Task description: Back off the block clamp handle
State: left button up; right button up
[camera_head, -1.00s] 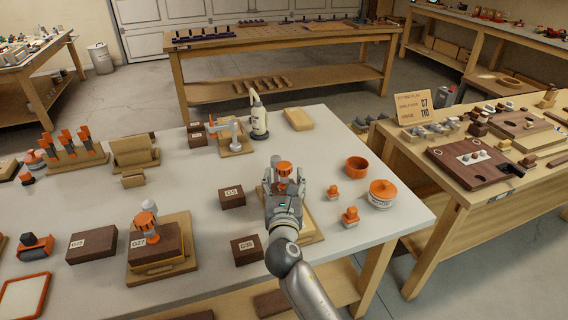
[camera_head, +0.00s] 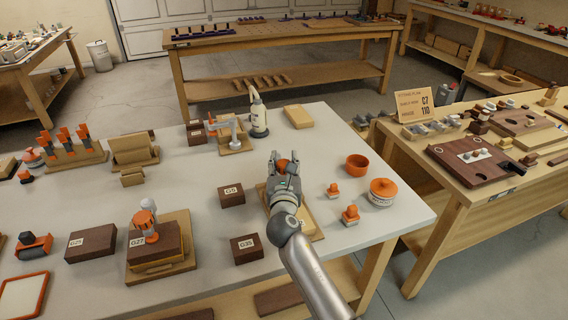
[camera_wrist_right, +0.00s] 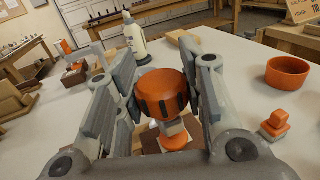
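An orange clamp knob (camera_head: 284,161) stands between the fingers of my right gripper (camera_head: 286,157) on the front table. In the right wrist view, the dark-slotted orange knob (camera_wrist_right: 162,92) sits between the two grey finger pads, which are spread on either side. My right gripper looks open around it; any light contact is hard to judge. Below the knob are a pale stem and another orange part, partly hidden. A second clamp with an orange knob (camera_head: 144,218) stands on the brown block G27 (camera_head: 153,241) at left. My left gripper is not in view.
Right of my gripper are an orange bowl (camera_head: 357,165), an orange-lidded jar (camera_head: 382,191) and small orange-topped pieces (camera_head: 350,214). Brown blocks G5 (camera_head: 231,195) and G35 (camera_head: 246,248) lie to its left. A white bottle (camera_head: 258,115) stands behind. Bare tabletop lies around.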

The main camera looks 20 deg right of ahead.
jog(key=shift+c, duration=1.4)
jog(key=shift+r+y+p, duration=0.15)
jog(key=shift+y+p, duration=0.15)
jog(key=shift+p, duration=0.25)
jog(key=n+y+p, duration=0.3)
jog(key=y+p, duration=0.1)
jog(key=shift+d+r+t, duration=0.1)
jog(key=shift+d+t, duration=0.05)
jog(key=shift+t, duration=0.25)
jog(key=shift+f+n+y+p, duration=0.2)
jog(key=shift+n+y+p, duration=0.15)
jog(key=shift+n+y, duration=0.7)
jog(key=shift+f+n+y, duration=0.1)
jog(key=shift+n+y, duration=0.25)
jog(key=shift+y, duration=0.6)
jog(key=shift+f+n+g+y+b, duration=0.1)
jog(key=shift+n+g+y+b, duration=0.25)
jog(key=shift+y, duration=0.45)
jog(key=n+g+y+b, duration=0.1)
jog(key=n+y+b, duration=0.1)
jog(key=y+b, duration=0.1)
jog(key=n+g+y+b, duration=0.2)
jog(key=n+y+b, duration=0.1)
jog(key=b, duration=0.1)
jog(key=shift+f+g+y+b, duration=0.15)
jog(key=shift+g+y+b, duration=0.1)
jog(key=shift+y+b, duration=0.1)
jog(key=shift+a+r+n+g+y+b, duration=0.2)
jog(key=shift+n+g+y+b, duration=0.3)
jog(key=shift+b, duration=0.45)
